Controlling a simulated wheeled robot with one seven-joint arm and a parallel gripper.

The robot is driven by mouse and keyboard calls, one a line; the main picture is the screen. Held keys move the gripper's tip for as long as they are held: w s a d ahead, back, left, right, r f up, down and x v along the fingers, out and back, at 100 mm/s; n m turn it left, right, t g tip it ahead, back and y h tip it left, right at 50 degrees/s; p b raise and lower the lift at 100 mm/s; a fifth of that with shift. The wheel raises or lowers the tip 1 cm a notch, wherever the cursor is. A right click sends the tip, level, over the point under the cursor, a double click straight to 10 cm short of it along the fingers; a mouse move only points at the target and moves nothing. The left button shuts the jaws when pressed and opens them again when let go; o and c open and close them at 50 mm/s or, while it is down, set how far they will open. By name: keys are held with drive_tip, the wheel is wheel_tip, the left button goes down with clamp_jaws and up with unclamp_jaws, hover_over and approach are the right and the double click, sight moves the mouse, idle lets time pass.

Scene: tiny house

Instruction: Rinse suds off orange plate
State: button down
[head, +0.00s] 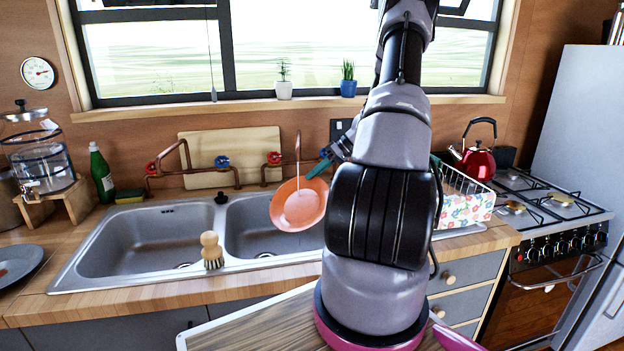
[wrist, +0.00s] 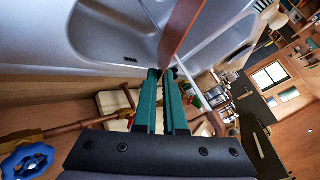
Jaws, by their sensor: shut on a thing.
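The orange plate (head: 290,212) is held tilted over the right basin of the double sink (head: 262,238), its face toward the head camera. My gripper (head: 325,163) is shut on the plate's upper right rim. In the wrist view the teal fingers (wrist: 162,74) pinch the plate (wrist: 181,28), which shows edge-on. A thin pale stream of water (head: 298,165) comes down from the copper tap (head: 268,171) onto the plate's face. The middle of the plate looks paler; I cannot tell whether that is suds, water or shine.
A wooden brush (head: 211,250) stands on the sink's front edge. A dish rack (head: 465,205) is right of the sink, partly behind my arm. The left basin (head: 150,240) is empty. A cutting board (head: 232,145) leans behind the taps. A blue valve wheel (wrist: 28,160) is near my gripper.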

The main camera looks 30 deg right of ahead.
drive_tip(key=shift+a, duration=0.1)
drive_tip(key=shift+s+a, duration=0.65)
drive_tip(key=shift+a, duration=0.5)
drive_tip(key=shift+s+a, duration=0.6)
drive_tip(key=shift+a, duration=0.55)
drive_tip(key=shift+s+a, duration=0.65)
drive_tip(key=shift+a, duration=0.5)
drive_tip(key=s+a+r, duration=0.2)
drive_tip(key=a+r, duration=0.2)
drive_tip(key=shift+s+a, duration=0.15)
drive_tip(key=shift+a, duration=0.05)
drive_tip(key=w+a+r+m+t+h, duration=0.5)
drive_tip(key=w+a+r+m+h, duration=0.1)
drive_tip(key=w, duration=0.5)
wheel_tip(320, 180, up, 2)
drive_tip(key=a+m, duration=0.1)
drive_tip(key=m, duration=0.2)
drive_tip(key=shift+w+a+m, duration=0.15)
drive_tip(key=shift+a+m, duration=0.15)
drive_tip(key=shift+a, duration=0.05)
